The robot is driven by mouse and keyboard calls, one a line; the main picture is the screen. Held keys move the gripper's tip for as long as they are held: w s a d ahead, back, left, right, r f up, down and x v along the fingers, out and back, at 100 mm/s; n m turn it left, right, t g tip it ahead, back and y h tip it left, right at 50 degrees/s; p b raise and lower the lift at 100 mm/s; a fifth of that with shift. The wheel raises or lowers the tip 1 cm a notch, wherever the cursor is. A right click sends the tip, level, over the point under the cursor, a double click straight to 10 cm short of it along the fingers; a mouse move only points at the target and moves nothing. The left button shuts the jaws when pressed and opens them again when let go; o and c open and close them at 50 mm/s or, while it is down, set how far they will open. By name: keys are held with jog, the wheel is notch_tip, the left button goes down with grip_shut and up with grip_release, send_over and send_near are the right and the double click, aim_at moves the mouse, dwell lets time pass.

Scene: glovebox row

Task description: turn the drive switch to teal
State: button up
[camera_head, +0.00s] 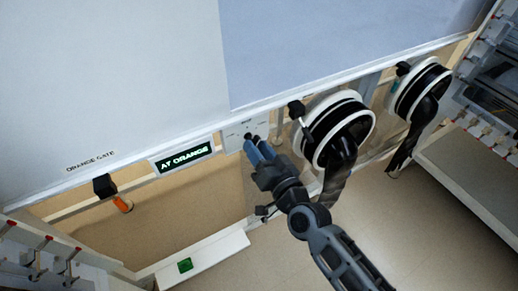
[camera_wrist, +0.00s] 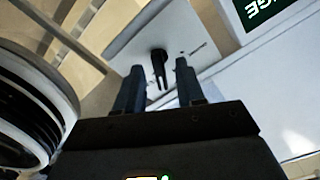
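The drive switch (camera_wrist: 159,66) is a small black lever on a white plate (camera_wrist: 140,40), seen in the wrist view. In the head view the plate (camera_head: 236,131) sits right of the display, and my gripper mostly hides the switch. My gripper (camera_head: 257,143) has its fingertips close to the plate. In the wrist view my gripper (camera_wrist: 158,78) is open, with one finger on each side of the lever and gaps visible on both sides. The display (camera_head: 186,158) reads "AT ORANGE". I see no teal marking.
Black glove ports with white rings (camera_head: 340,125) stand just right of my gripper, with another (camera_head: 418,90) beyond. Left are an "ORANGE GATE" label (camera_head: 91,162) and a black fitting (camera_head: 104,186) with an orange handle (camera_head: 122,205). A green button (camera_head: 185,265) is on a white ledge below.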

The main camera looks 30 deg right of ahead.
jog(key=shift+c, duration=0.4)
grip_shut()
